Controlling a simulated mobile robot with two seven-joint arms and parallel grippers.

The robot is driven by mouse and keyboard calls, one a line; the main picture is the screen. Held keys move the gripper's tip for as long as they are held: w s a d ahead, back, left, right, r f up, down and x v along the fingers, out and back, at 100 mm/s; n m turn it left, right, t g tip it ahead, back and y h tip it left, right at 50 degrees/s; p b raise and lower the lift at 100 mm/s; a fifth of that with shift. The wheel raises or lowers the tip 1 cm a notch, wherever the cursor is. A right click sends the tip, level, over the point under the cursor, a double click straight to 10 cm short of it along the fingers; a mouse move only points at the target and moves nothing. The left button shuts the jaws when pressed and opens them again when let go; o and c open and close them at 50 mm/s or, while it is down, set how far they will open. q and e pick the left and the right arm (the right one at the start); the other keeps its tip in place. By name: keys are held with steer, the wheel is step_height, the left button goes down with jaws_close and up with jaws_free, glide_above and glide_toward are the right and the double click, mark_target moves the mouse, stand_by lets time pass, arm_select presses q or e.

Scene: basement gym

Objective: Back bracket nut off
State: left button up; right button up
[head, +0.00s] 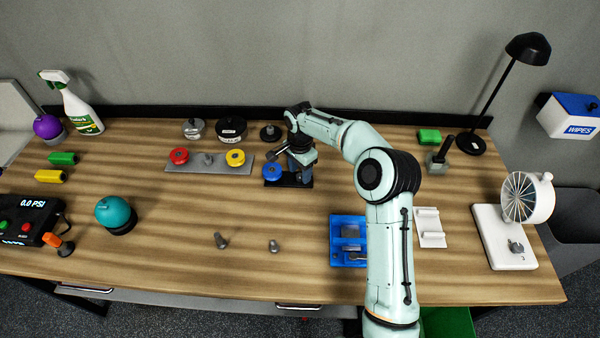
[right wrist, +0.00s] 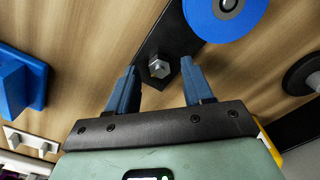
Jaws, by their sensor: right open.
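A black bracket plate (head: 303,184) lies on the bench with a blue round knob (head: 273,172) at one end; the knob also shows in the right wrist view (right wrist: 228,10). A silver hex nut (right wrist: 159,67) sits on the plate's other end in the right wrist view; in the head view my gripper hides it. My right gripper (right wrist: 158,86) is open, its two blue-grey fingers apart with nothing between them. In the wrist picture the nut shows just beyond the gap between the fingertips; I cannot tell the height above it. My left gripper is not in view.
A grey plate (head: 208,167) with red and yellow knobs lies to the left. A blue tray (head: 362,256) and a white bracket (head: 430,240) lie to the right, near my arm. Two loose bolts (head: 221,241) (head: 273,246) stand toward the front. The left-centre bench is mostly clear.

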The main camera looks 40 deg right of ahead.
steer(key=shift+f, duration=0.5)
jaws_close()
steer(key=n+p, duration=0.1)
steer(key=n, duration=0.4)
steer(key=shift+r, duration=0.1)
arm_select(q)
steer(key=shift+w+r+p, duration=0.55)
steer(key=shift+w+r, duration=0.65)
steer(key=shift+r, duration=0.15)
arm_select(e)
steer(key=shift+n, duration=1.9)
